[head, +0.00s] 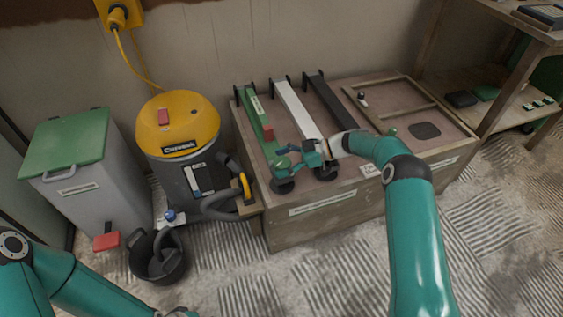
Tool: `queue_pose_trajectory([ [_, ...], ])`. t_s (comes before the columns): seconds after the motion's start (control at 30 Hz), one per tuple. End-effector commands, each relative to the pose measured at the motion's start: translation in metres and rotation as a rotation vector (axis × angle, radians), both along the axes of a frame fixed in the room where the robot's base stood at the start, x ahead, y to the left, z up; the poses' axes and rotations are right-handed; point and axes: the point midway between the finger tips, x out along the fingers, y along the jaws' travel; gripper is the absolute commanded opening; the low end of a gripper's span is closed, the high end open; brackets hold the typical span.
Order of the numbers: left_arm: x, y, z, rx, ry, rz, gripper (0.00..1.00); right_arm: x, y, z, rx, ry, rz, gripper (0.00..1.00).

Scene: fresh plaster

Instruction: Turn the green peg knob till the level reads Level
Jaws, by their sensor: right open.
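A green bar (252,119) lies on the wooden bench, with a pale label and a small red piece (268,132) on it. I cannot make out a level reading at this size. A dark round knob (283,187) sits at the near end of the green bar, partly behind my right gripper. My right gripper (283,157) is open over the near end of the green bar, just above that knob; I cannot tell whether it touches anything. My left arm enters at the lower left, and its gripper lies outside the picture.
A white bar (296,107) and a black bar (329,100) lie beside the green one on the bench (325,225). A yellow-topped vacuum (180,125), a grey bin with green lid (66,143) and a black bucket (157,266) stand left. A shelf is at right.

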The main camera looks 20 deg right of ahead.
Motion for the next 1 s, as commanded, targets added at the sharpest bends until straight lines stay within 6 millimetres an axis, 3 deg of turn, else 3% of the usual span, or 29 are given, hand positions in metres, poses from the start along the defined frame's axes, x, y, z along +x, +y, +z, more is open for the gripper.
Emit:
queue_pose_trajectory([
  [0.27, 0.000, 0.000, 0.001, 0.000, 0.000, 0.000, 0.40, -0.004, -0.016, 0.005, -0.001, 0.000, -0.003, 0.81],
  [0.73, 0.000, 0.000, 0.000, 0.000, 0.000, 0.000, 0.40, -0.026, -0.092, 0.038, -0.001, -0.001, -0.003, 0.81],
  [1.0, 0.000, 0.000, 0.000, 0.000, 0.000, 0.000, 0.40, -0.031, -0.106, 0.045, -0.001, 0.000, 0.000, 0.81],
])
